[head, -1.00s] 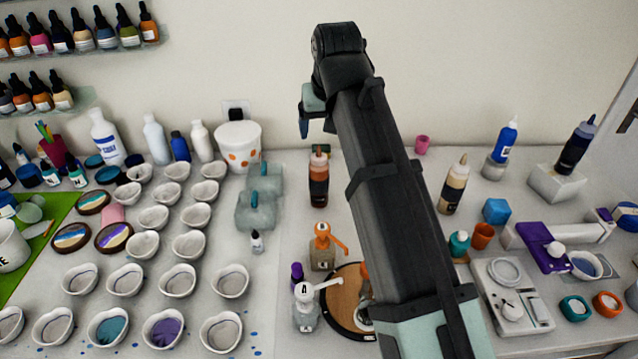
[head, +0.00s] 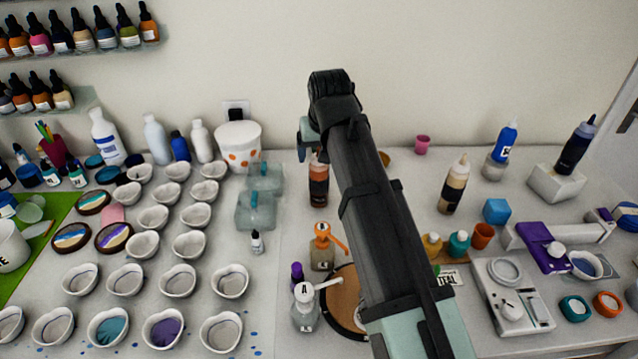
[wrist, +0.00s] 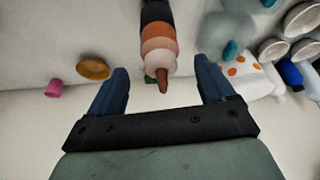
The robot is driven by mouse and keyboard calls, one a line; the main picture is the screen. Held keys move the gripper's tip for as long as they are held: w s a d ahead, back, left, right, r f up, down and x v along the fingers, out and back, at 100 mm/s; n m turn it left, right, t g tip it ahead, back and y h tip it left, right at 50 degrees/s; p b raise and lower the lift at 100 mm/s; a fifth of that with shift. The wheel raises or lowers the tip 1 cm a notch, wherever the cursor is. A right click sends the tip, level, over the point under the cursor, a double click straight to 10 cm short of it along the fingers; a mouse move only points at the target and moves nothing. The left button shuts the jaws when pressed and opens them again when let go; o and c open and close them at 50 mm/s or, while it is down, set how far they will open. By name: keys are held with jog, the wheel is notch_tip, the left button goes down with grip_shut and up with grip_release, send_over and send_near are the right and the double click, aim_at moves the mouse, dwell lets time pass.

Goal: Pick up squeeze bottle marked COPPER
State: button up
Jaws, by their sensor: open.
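A copper-brown squeeze bottle with a dark label band (head: 318,190) stands upright on the table behind the clear pump bottles. Its marking is too small to read. My gripper (head: 304,148) is just above it in the head view and hides its top; most of the gripper is hidden by my arm. In the wrist view the bottle (wrist: 158,38) lies across the upper middle, its brown nozzle pointing to the gap between the two blue fingers. My gripper (wrist: 160,76) is open and empty there, with a finger on each side of the nozzle.
Blue-lidded translucent containers (head: 256,212) stand left of the bottle. The orange pump bottle (head: 322,247) and white pump bottle (head: 304,305) stand in front. A cream squeeze bottle (head: 453,188) is to the right. The back wall is close behind.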

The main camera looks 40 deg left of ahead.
aim_at(319, 176)
jog(key=x, duration=0.4)
jog(key=shift+a+f, duration=0.1)
grip_shut()
dwell(0.7)
